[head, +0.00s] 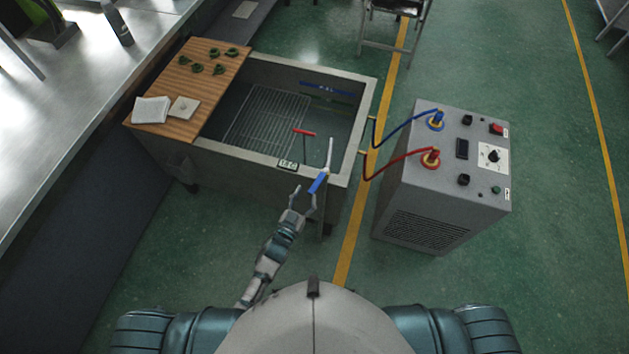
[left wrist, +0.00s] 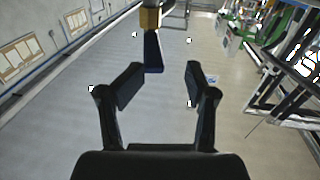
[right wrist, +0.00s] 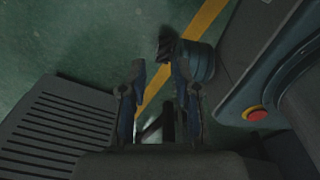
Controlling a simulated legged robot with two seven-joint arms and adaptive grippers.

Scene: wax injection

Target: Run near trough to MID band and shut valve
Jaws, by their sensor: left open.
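The grey trough (head: 262,155) stands ahead with a wire rack (head: 265,122) inside. A blue marked strip (head: 326,88) is on its inner far wall; I cannot tell a water level. The valve's blue lever (head: 318,183) hangs at the trough's near right corner under a pale spout (head: 329,155). My left gripper (head: 304,191) is open just below and left of the lever, apart from it. In the left wrist view the lever (left wrist: 153,52) hangs from a brass body (left wrist: 150,18), ahead of the open fingers (left wrist: 160,82). My right gripper (right wrist: 160,72) shows only in its wrist view, open and empty.
A wooden board (head: 190,85) with green pieces and white blocks covers the trough's left end. A red-handled tool (head: 304,132) and an 18 C display (head: 287,164) are near the front rim. A grey control unit (head: 440,185) stands right, joined by blue and red hoses.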

